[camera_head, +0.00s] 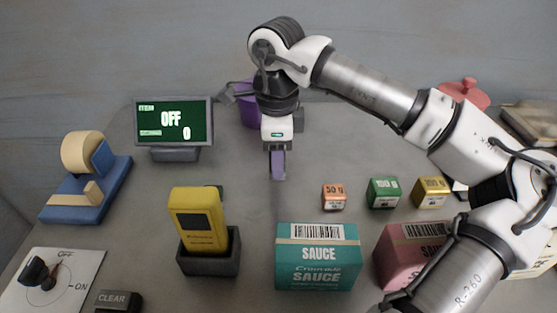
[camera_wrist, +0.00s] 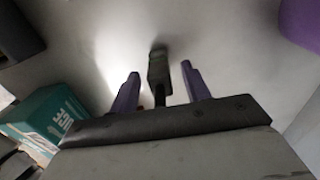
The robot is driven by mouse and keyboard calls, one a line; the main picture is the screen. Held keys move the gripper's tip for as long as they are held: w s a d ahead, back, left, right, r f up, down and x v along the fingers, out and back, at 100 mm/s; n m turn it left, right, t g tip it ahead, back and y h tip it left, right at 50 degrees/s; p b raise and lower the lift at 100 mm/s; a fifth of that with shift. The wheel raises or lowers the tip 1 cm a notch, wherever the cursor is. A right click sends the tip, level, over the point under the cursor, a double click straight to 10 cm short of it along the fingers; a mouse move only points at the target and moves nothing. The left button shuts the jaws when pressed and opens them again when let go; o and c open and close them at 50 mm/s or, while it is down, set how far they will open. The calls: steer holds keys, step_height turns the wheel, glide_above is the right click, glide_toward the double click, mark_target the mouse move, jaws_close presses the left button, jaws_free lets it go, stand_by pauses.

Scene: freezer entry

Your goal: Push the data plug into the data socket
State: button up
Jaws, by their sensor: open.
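My gripper (camera_head: 277,166) points down over the middle of the table in the head view, with purple fingers. In the wrist view my gripper (camera_wrist: 160,70) has its two fingers apart. A small dark block (camera_wrist: 158,72) with a narrower stem shows between them; I cannot tell whether it is the data plug or whether the fingers touch it. Neither the data plug nor the data socket can be made out for sure. A yellow handheld device (camera_head: 200,217) stands in a dark grey cradle (camera_head: 210,262) at the front left.
A display reading OFF (camera_head: 174,122) stands back left, near a blue tape dispenser (camera_head: 104,180). A teal sauce box (camera_head: 318,257), a pink box (camera_head: 405,250) and small weights (camera_head: 384,192) lie right. A purple container (camera_head: 246,105) is behind my gripper. A knob panel (camera_head: 50,283) is front left.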

jaws_close()
stand_by(0.8)
steer(key=shift+r, duration=1)
stand_by(1.5)
steer(key=shift+r, duration=0.1)
steer(key=shift+r+p, duration=1.9)
steer(key=shift+r, duration=0.8)
